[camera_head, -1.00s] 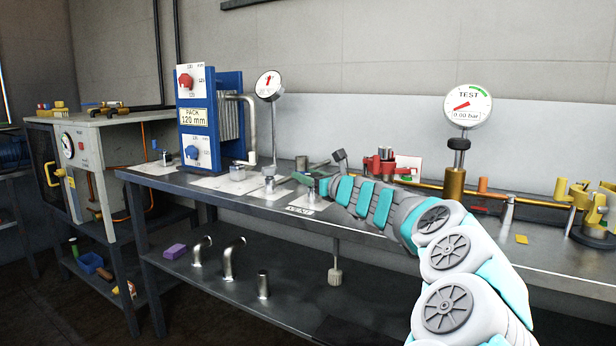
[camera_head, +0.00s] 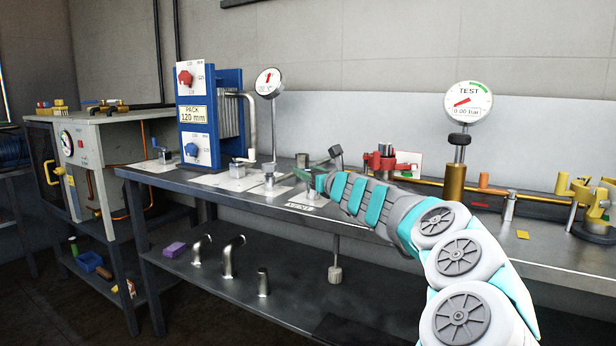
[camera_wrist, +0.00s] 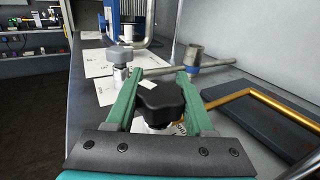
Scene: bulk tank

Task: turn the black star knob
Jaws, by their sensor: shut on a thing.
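The black star knob (camera_wrist: 162,99) shows in the wrist view between my gripper's two green fingers, with a pale mark on its top. My gripper (camera_wrist: 159,76) is shut on the knob from both sides. In the head view my gripper (camera_head: 309,180) is over the middle of the bench, and I cannot make out the knob there. A white label plate lies under the knob, partly hidden.
A grey T-handle bar (camera_wrist: 186,66) lies just beyond the fingertips. On the bench (camera_head: 160,183) stand a blue plate pack (camera_head: 192,95), a round gauge (camera_head: 268,82) and a TEST gauge (camera_head: 468,107).

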